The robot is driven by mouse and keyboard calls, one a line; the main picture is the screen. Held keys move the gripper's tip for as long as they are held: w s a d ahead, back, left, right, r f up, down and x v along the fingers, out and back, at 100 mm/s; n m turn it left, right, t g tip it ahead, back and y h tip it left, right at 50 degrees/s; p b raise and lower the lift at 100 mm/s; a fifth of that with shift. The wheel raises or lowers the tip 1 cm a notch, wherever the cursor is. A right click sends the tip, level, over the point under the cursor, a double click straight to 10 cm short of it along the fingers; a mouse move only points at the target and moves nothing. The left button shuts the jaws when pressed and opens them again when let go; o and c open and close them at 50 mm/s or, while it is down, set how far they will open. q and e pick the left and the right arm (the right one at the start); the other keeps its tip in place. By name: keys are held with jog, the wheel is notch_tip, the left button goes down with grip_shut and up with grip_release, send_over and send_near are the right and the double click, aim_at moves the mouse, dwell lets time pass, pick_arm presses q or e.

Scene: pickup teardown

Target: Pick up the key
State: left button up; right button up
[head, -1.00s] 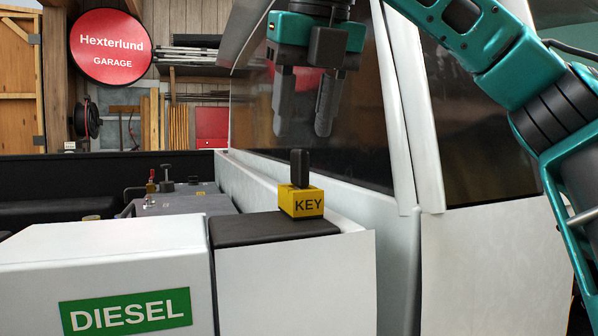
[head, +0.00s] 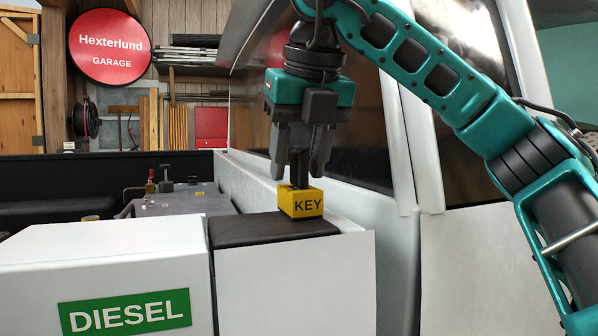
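The key (head: 297,170) is a dark upright piece standing in a yellow block labelled KEY (head: 301,204). The fingers look apart, with a gap to the key; I see no clear contact. The gripper hides the top of the key. My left gripper is not in view.
The white vehicle body with dark windows (head: 365,130) rises close behind and right of the gripper.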

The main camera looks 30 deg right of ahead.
grip_shut()
jog(key=shift+r, duration=0.1)
dwell(0.3)
